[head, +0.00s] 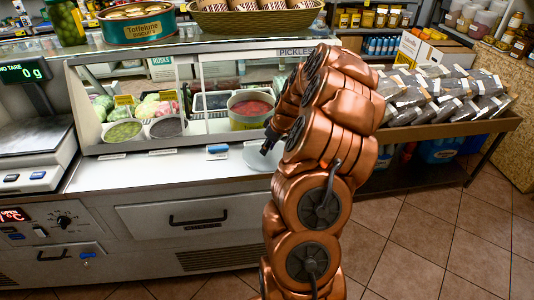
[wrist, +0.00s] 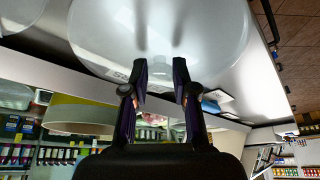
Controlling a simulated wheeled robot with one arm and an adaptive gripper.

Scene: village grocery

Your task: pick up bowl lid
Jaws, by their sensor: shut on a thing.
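The bowl lid (head: 258,162) is a pale, round disc at the counter's front edge in the head view, partly behind my arm. In the wrist view the lid (wrist: 160,28) is large, whitish and translucent, and it fills the top middle. My gripper (wrist: 161,76) has its two dark fingers at the lid's near edge, with a gap between them, closed on the lid. In the head view my gripper (head: 268,142) is a small dark shape over the lid, mostly hidden by my copper arm. I cannot tell whether the lid touches the counter.
A red-filled bowl (head: 250,108) and smaller bowls (head: 123,132) stand behind the glass of the counter. A scale (head: 38,155) is at the left. A small blue-and-white item (head: 217,149) lies on the counter ledge. A rack of packets (head: 440,95) stands at the right.

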